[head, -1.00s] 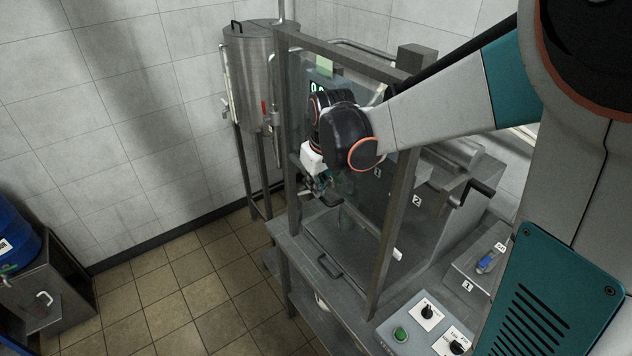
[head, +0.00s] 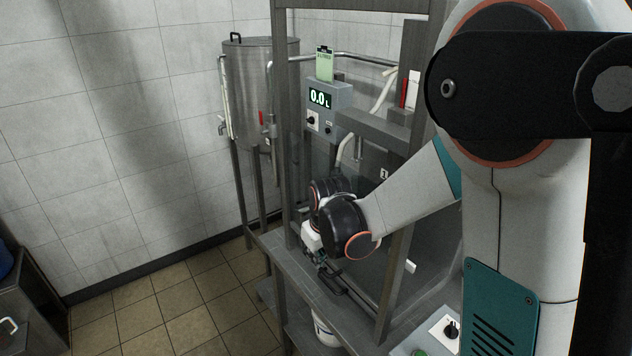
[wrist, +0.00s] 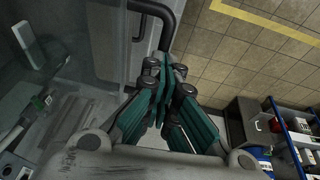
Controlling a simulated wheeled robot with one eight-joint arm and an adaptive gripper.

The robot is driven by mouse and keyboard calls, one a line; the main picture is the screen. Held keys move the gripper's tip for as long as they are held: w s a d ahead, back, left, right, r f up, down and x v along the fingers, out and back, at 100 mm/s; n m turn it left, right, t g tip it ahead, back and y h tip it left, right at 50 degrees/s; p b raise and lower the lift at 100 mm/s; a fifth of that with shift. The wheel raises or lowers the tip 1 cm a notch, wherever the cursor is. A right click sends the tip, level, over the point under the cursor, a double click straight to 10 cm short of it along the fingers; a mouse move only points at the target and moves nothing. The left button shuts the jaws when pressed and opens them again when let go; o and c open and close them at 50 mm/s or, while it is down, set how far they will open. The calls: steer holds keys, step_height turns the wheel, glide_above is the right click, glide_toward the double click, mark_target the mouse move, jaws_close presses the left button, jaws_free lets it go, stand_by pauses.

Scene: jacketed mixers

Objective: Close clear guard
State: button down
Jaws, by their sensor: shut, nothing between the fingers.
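The clear guard (wrist: 105,50) is a see-through pane in a grey metal frame at the mixer. Its dark bar handle (wrist: 172,22) shows at the top of the wrist view. In the head view, a dark handle (head: 333,287) shows low at the front of the frame. My gripper (head: 322,262) points down close by that handle, partly hidden behind my wrist. In the wrist view, my gripper (wrist: 165,88) has its teal fingers together with nothing between them, just below the handle in the picture. I cannot tell whether they touch it or whether the guard is fully down.
A control box (head: 328,104) reading 0.0 L stands behind the frame. A steel tank (head: 258,85) on legs stands behind left. The frame's upright posts (head: 283,130) flank my arm. A white bucket (head: 325,328) is under the bench. The tiled floor (head: 170,310) at left is clear.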

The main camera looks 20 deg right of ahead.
step_height(320, 180, down, 6)
steer(key=b, duration=0.3)
steer(key=shift+s, duration=0.1)
steer(key=shift+r, duration=0.1)
steer(key=w+p+v, duration=0.1)
steer(key=p+v, duration=0.5)
steer(key=v, duration=0.8)
steer(key=s+r+m+t+b, duration=0.3)
steer(key=s+b, duration=0.3)
steer(key=s, duration=1.3)
steer(key=shift+s+r+t, duration=0.3)
steer(key=shift+s+t, duration=0.05)
steer(key=shift+t, duration=0.05)
